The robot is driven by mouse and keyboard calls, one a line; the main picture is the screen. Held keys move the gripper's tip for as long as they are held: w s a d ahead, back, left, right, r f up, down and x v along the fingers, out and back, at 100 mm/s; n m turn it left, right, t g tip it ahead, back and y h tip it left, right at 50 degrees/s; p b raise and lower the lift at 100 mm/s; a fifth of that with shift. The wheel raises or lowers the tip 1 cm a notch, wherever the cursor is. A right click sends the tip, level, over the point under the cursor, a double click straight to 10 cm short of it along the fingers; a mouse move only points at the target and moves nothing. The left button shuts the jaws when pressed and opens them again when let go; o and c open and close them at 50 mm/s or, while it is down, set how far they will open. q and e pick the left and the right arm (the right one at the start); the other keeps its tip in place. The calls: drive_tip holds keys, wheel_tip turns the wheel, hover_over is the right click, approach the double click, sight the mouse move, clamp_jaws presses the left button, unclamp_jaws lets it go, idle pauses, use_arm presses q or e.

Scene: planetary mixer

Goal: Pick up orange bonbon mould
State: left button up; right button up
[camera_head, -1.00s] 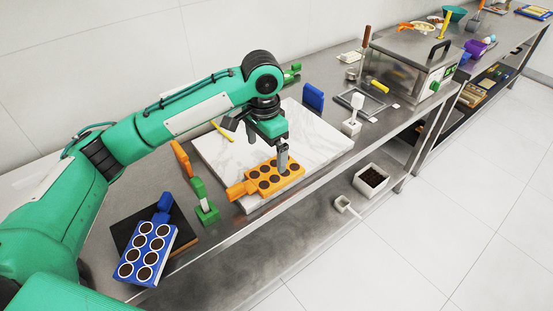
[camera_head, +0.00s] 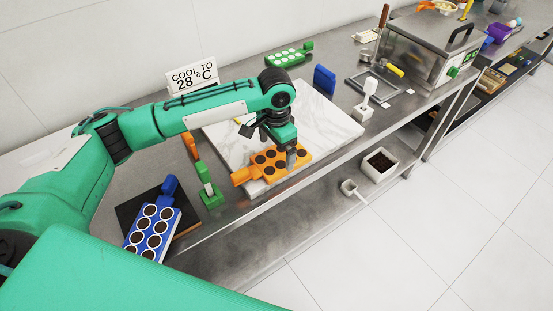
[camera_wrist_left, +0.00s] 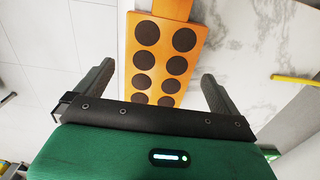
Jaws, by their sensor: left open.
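The orange bonbon mould (camera_head: 271,162), with dark round cavities, lies on the white marble slab (camera_head: 326,127) near its front edge. Its handle points left in the head view. My left gripper (camera_head: 291,158) is over the right end of the mould. In the left wrist view the mould (camera_wrist_left: 156,62) lies between the two fingers of my open left gripper (camera_wrist_left: 158,85), with space on both sides. Its near end is hidden behind the gripper body. My right gripper is not in view.
A blue mould (camera_head: 153,232) rests on a dark board (camera_head: 128,211) at left. A green tool (camera_head: 208,187) stands beside the slab. A green mould (camera_head: 290,56) and a sign (camera_head: 193,77) are behind. A boxy machine (camera_head: 425,50) stands at right.

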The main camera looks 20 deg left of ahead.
sight(276, 159)
use_arm(q)
wheel_tip(276, 159, down, 3)
drive_tip(key=shift+w+r, duration=0.1)
drive_tip(key=shift+r, duration=0.05)
drive_tip(key=shift+f, duration=0.4)
drive_tip(key=c, duration=0.9)
drive_tip(key=shift+o, duration=0.2)
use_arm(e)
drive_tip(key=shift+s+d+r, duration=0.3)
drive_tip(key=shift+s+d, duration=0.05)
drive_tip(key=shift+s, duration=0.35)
